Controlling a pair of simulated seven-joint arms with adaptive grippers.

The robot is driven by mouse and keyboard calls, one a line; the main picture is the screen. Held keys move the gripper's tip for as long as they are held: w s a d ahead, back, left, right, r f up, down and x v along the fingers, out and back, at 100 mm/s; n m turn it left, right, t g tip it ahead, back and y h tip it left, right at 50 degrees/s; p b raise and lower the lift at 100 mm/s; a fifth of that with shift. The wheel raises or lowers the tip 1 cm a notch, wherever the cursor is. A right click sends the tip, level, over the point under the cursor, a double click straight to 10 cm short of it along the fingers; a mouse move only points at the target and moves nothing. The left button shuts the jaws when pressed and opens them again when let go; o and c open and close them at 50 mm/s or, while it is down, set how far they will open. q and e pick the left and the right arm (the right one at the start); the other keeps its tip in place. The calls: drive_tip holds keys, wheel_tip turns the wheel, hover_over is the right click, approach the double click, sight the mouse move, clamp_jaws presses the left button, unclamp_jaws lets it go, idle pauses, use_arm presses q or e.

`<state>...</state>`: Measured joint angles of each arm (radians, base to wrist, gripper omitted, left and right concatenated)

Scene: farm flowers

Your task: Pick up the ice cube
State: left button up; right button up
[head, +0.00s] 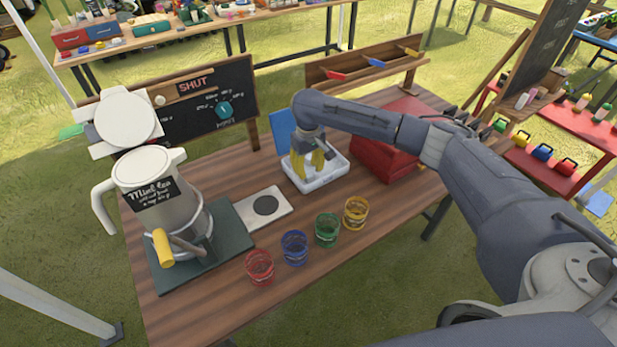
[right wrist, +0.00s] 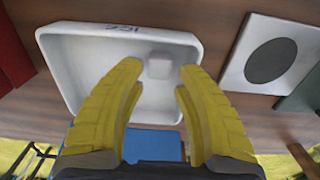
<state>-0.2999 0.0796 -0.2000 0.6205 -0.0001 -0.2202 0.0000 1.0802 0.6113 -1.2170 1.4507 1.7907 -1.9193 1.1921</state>
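A small pale ice cube (right wrist: 159,66) sits in a white tray (right wrist: 70,45) marked ICE in the right wrist view. In the head view the tray (head: 320,184) stands on the wooden table, and I cannot make out the cube there. My right gripper (head: 318,163) points down into the tray with its yellow fingers. In the right wrist view its fingers are apart, with the cube showing between the two tips. I cannot tell how far below the tips the cube lies. My left gripper is not in view.
A blue panel (head: 282,131) stands behind the tray, and a red box (head: 385,150) is to its right. Several coloured glasses, including a green one (head: 327,230), line the front.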

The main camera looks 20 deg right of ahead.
sight(308, 174)
drive_tip(key=shift+f, duration=1.55)
drive_tip(key=shift+c, duration=0.4)
drive_tip(key=c, duration=0.5)
drive_tip(key=shift+o, duration=0.2)
